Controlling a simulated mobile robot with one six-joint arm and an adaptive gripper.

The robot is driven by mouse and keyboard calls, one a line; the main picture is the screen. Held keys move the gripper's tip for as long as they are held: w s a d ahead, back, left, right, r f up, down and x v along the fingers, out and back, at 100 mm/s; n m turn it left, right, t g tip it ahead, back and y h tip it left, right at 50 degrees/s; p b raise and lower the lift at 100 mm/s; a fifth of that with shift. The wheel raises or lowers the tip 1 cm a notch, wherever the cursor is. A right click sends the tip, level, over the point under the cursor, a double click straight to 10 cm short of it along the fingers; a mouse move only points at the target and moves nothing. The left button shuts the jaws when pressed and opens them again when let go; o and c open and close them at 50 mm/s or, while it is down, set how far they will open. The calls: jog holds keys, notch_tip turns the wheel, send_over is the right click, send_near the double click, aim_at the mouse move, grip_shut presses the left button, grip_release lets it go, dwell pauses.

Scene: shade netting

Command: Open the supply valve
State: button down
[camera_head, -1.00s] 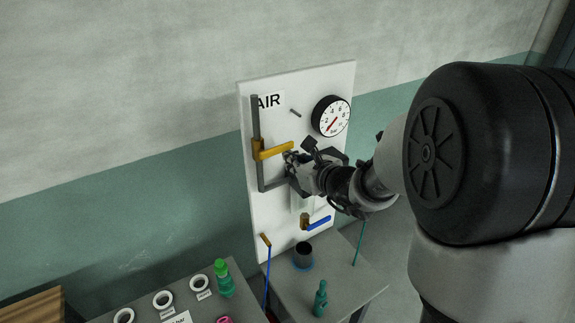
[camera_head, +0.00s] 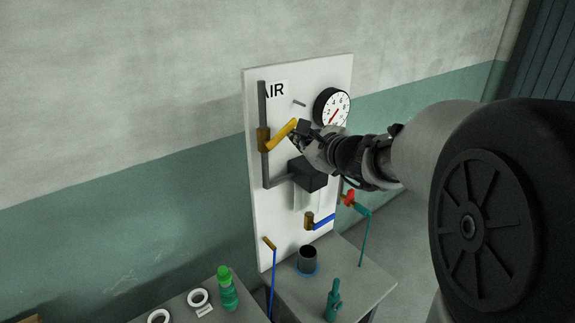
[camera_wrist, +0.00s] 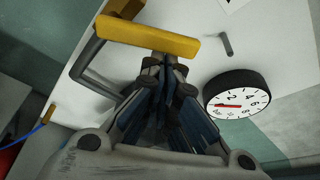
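The supply valve, with a yellow lever (camera_head: 283,134), sits on the grey pipe (camera_head: 263,105) at the left of the white AIR panel (camera_head: 285,235). The lever slopes up to the right from its brass body. My gripper (camera_head: 298,134) is at the lever's outer end. In the wrist view the lever (camera_wrist: 150,38) crosses just beyond my fingertips (camera_wrist: 164,62). The fingertips are together and appear to touch its lower edge, with no lever visible between them. The round gauge (camera_head: 332,107) has its red needle toward the lower left.
A black box (camera_head: 308,175) is below my gripper. A blue-handled valve (camera_head: 320,222) is lower on the panel, and a red-handled valve (camera_head: 349,198) on a teal pipe is at its right. A dark cup (camera_head: 308,257) and green bottles stand on the tables below.

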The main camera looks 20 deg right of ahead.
aim_at(291, 122)
jog(key=r+n+b, duration=0.1)
jog(key=b, duration=0.1)
jog(key=r+n+h+b, duration=0.1)
jog(key=b, duration=0.2)
jog(key=r+n+t+b, duration=0.1)
jog(key=b, duration=0.2)
jog(key=shift+s+a+n, duration=0.15)
jog(key=shift+a+n, duration=0.15)
jog(key=shift+s+a+r, duration=0.15)
jog(key=shift+a+r, duration=0.3)
jog(key=shift+r, duration=0.25)
jog(key=shift+s+a+r+b, duration=0.2)
jog(key=shift+a+r+b, duration=0.1)
jog(key=shift+a+r, duration=0.4)
jog(key=shift+a, duration=0.2)
